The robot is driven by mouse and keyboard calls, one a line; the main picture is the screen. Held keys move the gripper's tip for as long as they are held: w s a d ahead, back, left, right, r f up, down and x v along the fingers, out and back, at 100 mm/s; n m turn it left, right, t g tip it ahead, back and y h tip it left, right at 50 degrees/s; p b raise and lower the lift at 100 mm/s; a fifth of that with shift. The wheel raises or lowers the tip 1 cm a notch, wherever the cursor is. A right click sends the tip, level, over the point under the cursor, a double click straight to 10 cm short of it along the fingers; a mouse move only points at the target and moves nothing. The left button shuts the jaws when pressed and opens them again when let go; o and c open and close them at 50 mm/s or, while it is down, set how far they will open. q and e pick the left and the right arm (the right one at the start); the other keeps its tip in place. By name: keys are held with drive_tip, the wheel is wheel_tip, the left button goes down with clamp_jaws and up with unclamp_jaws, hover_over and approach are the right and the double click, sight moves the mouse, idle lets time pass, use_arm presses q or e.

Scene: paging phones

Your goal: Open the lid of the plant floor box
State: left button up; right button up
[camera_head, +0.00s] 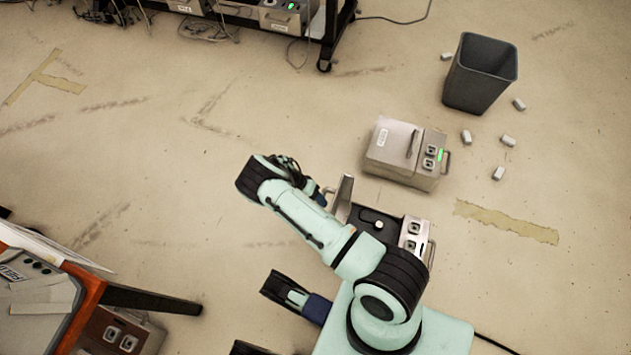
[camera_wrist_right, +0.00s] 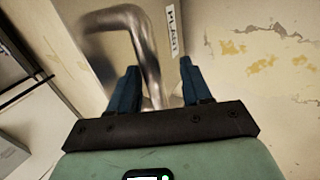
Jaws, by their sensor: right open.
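The plant floor box (camera_head: 416,238) stands on the floor just right of my right arm. Its lid (camera_head: 342,197) is raised and stands steeply on the box's left side, so the dark inside shows. In the right wrist view the lid's bent metal handle (camera_wrist_right: 150,62) runs between the fingers, beside a partly hidden label (camera_wrist_right: 174,28). My right gripper (camera_head: 322,196) is at the raised lid's left side, with its fingers (camera_wrist_right: 157,88) open around the handle.
A second, closed metal box (camera_head: 396,150) stands just behind. A dark bin (camera_head: 480,75) and several small pale blocks (camera_head: 467,137) are at the upper right. An orange-framed cart (camera_head: 85,300) is at the lower left. The floor left of my arm is clear.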

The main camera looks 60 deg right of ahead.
use_arm(q)
drive_tip(key=shift+t, duration=0.9)
drive_tip(key=w, duration=0.1)
drive_tip(key=w+r+p, duration=0.1)
drive_tip(key=w, duration=0.1)
drive_tip(key=w+r+p, duration=0.1)
drive_tip(key=shift+w+d+r, duration=0.2)
drive_tip(key=shift+w+d, duration=0.1)
drive_tip(key=shift+w, duration=0.1)
use_arm(e)
drive_tip(key=v, duration=1.3)
